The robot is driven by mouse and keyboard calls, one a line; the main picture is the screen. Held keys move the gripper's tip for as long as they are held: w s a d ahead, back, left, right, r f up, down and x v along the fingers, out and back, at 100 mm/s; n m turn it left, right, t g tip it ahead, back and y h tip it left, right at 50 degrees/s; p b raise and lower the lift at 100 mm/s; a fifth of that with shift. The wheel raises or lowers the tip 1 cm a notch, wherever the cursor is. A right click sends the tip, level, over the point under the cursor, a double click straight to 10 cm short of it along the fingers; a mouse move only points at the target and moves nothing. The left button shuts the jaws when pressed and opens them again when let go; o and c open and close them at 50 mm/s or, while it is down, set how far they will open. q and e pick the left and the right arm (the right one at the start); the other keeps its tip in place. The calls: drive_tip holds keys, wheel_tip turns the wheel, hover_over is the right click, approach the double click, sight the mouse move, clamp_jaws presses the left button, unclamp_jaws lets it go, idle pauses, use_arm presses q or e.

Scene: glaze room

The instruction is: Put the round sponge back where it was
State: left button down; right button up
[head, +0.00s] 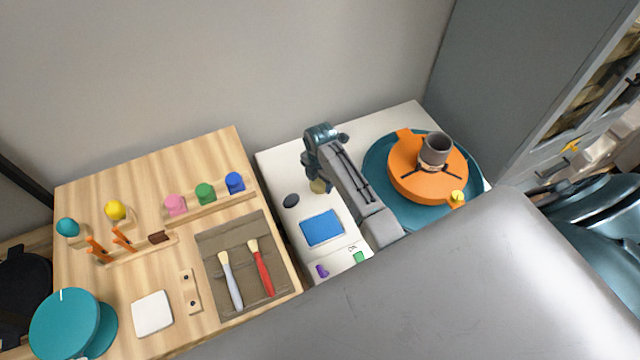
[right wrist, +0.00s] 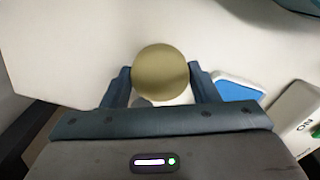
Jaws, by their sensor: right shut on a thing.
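The round sponge (right wrist: 160,72) is a yellowish-olive disc between the fingertips of my right gripper (right wrist: 160,78) in the right wrist view. My right gripper is shut on it. In the head view the sponge (head: 318,186) shows partly below my right gripper (head: 314,174), over the white table (head: 272,168). I cannot tell whether it touches the tabletop. A dark oval spot or piece (head: 291,201) lies just left of it. A blue rectangular pad (head: 322,228) lies nearer on the same table. My left gripper is not in view.
An orange round device (head: 415,185) with a grey cup (head: 435,148) stands on a teal disc (head: 375,170) to the right. A wooden board (head: 140,180) with brushes, coloured knobs and a white tile (head: 152,313) is on the left. A grey cabinet (head: 510,80) rises at the right.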

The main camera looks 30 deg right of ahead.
sight(320, 181)
wheel_tip(320, 181, down, 2)
drive_tip(key=shift+f, duration=0.45)
drive_tip(key=shift+f, duration=0.15)
drive_tip(key=o, duration=0.9)
wheel_tip(320, 181, up, 12)
drive_tip(key=shift+s+r+b, duration=0.1)
drive_tip(key=shift+r+b, duration=0.1)
drive_tip(key=shift+b, duration=0.45)
